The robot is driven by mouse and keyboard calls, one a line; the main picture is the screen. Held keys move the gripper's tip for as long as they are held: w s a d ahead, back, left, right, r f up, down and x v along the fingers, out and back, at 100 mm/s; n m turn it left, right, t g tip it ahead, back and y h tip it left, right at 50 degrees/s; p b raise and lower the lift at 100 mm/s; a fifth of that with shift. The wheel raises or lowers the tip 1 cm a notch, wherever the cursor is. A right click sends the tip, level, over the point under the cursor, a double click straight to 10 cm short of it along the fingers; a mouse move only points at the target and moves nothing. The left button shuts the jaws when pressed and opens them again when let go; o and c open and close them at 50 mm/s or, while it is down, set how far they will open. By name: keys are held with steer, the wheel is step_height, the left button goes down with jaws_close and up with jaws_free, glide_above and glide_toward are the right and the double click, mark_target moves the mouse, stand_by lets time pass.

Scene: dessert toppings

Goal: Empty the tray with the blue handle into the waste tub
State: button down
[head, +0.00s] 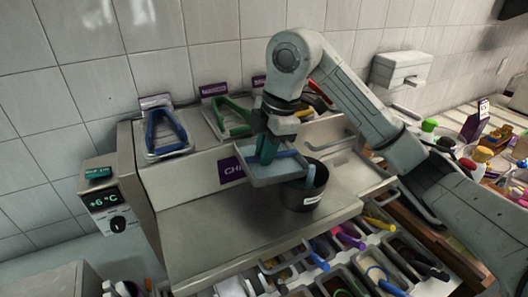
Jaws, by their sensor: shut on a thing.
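My gripper (266,150), with teal fingers, points down and is shut on the tray with the blue handle (276,174). The tray is shallow and grey-blue; a blue bar, apparently its handle, shows at the fingers' right. The tray is held above the steel counter, looking roughly level or slightly tilted. Its contents cannot be made out. The waste tub (304,197), a dark round pot with a white label, stands on the counter just right of the tray. The tray's right end overlaps the tub's left side in the picture, and part of the tub's opening is hidden.
Blue tongs (166,133) and green tongs (231,118) rest on the raised back shelf near purple signs. Compartments with coloured-handled utensils (346,238) line the counter's front. A temperature display (103,198) is at left. The steel counter (215,237) is clear at front left.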

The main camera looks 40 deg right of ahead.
steer(key=shift+s+d+r+t+y, duration=0.2)
steer(key=shift+s+r+t+y, duration=0.15)
steer(key=shift+r+t, duration=0.3)
steer(key=shift+s+d+r+t+y, duration=0.15)
steer(key=shift+s+r+t+y, duration=0.05)
steer(key=shift+r+t+y, duration=0.4)
steer(key=shift+s+d+r+t+y+b, duration=0.25)
steer(key=shift+s+r+t+y+b, duration=0.15)
steer(key=shift+t+b, duration=0.35)
steer(key=shift+s+d+r+t+y+b, duration=0.25)
steer(key=shift+s+r+t+b, duration=0.2)
steer(key=shift+b, duration=0.4)
steer(key=shift+s+d+r+t+y+b, duration=0.25)
steer(key=shift+s+t+y+b, duration=0.05)
steer(key=shift+t+b, duration=0.4)
steer(key=shift+s+d+r+t+y+b, duration=0.4)
steer(key=shift+s+t+y+b, duration=0.2)
steer(key=shift+b, duration=0.5)
steer(key=shift+s+d+r+t+y+b, duration=0.25)
steer(key=shift+s+t+b, duration=0.25)
steer(key=shift+b, duration=0.55)
steer(key=shift+s+d+r+t+y+b, duration=0.1)
steer(key=shift+s+d+t+y+b, duration=0.35)
steer(key=shift+b, duration=0.6)
steer(key=shift+w+a+r+p, duration=0.2)
steer(key=shift+a+p, duration=0.05)
steer(key=shift+p, duration=0.3)
